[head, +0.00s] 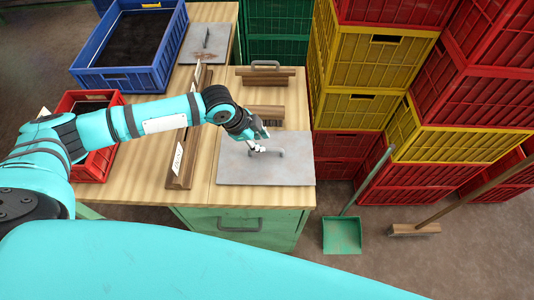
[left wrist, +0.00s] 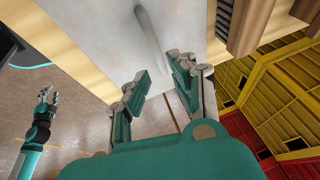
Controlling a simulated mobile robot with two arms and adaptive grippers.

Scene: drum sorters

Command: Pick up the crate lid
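The crate lid, a flat grey plate (head: 240,172) with a raised bar handle, lies on the front right of the wooden table. A second, similar grey plate (head: 195,50) with a handle lies at the back; I cannot tell from the frames which is meant. My left gripper (head: 260,146) is over the front plate, close to its handle. In the left wrist view my left gripper (left wrist: 158,68) is open and empty, and the handle (left wrist: 151,35) shows just beyond the fingertips. My right gripper (left wrist: 46,98) shows small in that view, away from the table; its fingers are unclear.
A blue crate (head: 120,80) with dark contents and a red crate (head: 110,102) stand left. Wooden bars and brushes (head: 265,78) lie behind the front plate. Stacked yellow crates (head: 365,65) and red ones stand right. A green dustpan (head: 342,236) and a broom (head: 415,229) are on the floor.

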